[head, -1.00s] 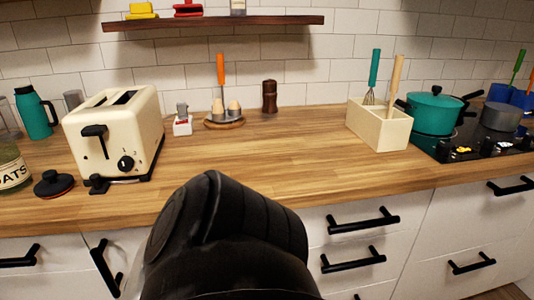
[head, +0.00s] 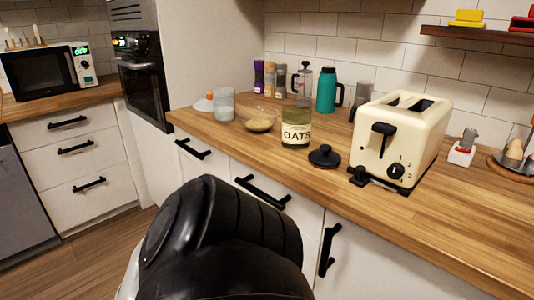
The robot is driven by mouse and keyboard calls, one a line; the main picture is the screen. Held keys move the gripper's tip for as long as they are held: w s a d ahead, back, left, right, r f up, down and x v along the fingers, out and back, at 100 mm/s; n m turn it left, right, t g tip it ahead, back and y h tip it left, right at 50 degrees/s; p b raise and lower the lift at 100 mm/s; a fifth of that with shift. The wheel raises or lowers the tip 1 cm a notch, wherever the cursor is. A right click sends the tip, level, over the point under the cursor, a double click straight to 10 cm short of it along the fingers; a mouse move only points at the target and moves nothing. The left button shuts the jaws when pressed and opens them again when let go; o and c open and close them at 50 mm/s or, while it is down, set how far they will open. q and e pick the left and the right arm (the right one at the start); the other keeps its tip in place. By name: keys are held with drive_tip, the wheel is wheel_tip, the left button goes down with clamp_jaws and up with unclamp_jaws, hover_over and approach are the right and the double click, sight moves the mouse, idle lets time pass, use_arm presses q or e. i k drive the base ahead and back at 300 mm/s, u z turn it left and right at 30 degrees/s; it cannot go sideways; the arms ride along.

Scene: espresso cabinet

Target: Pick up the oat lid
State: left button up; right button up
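The glass oats jar (head: 296,128), labelled "OATS", stands open just left of the lid. A black part of my own arm fills the bottom centre of the head view, in front of the counter. Neither gripper's fingers show.
The cream toaster (head: 402,140) stands close to the right of the lid. A glass bowl (head: 259,120) of oats, a glass (head: 224,104) and a teal bottle (head: 326,90) stand nearby. The counter (head: 275,160) in front of the lid is clear.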

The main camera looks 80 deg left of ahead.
sight(324, 158)
drive_tip(key=u, duration=2.6)
